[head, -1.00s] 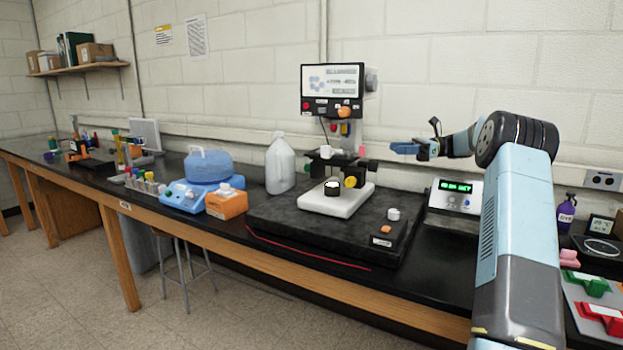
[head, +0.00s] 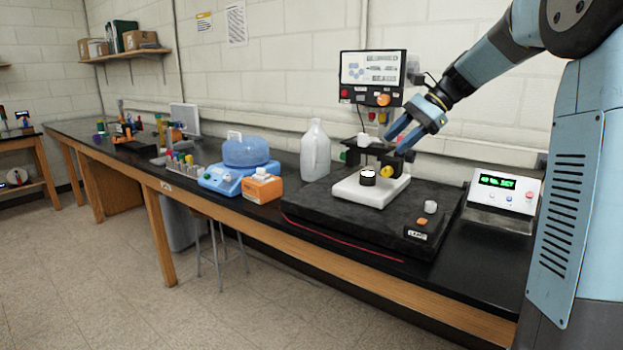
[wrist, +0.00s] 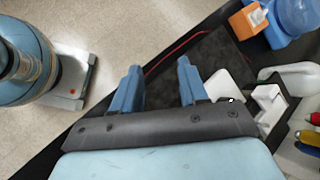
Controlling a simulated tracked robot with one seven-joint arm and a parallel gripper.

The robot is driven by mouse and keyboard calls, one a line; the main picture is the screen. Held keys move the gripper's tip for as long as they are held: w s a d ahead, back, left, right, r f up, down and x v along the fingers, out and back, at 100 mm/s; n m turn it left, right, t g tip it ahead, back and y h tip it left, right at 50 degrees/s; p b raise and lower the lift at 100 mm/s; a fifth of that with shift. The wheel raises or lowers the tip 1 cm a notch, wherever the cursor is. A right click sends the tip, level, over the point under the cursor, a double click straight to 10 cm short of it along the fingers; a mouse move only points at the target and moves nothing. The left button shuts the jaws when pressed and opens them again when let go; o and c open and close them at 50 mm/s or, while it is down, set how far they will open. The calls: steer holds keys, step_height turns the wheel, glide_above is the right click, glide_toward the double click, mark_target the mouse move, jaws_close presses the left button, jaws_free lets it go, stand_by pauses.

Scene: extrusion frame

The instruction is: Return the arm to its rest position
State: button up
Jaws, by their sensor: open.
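My gripper (head: 405,136) is in the head view at right of centre, blue-fingered and pointing down and left. It is in the air above the right side of the black slab and appears empty. My arm comes in from the upper right. In the wrist view my gripper (wrist: 158,88) shows two blue fingers spread apart with nothing between them.
The black slab (head: 325,215) carries a white block (head: 349,190) with a dark-sided round piece (head: 367,178). A monitor (head: 372,75) stands behind. A white jug (head: 315,152), orange box (head: 262,188) and meter box (head: 503,190) are on the bench.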

steer(key=s+f+n+t+h, duration=0.1)
steer(key=s+f+n+h, duration=0.2)
steer(key=s, duration=0.7)
steer(key=s+d+f+n+t+h, duration=0.1)
steer(key=s+n, duration=0.4)
steer(key=s, duration=0.6)
steer(key=s+d+f+n+t+h, duration=0.1)
steer(key=s+f+n+t+h, duration=0.2)
steer(key=s, duration=0.7)
steer(key=shift+s+f+n+h, duration=0.3)
steer(key=shift+f+n+h, duration=0.2)
steer(key=shift+f+h, duration=0.35)
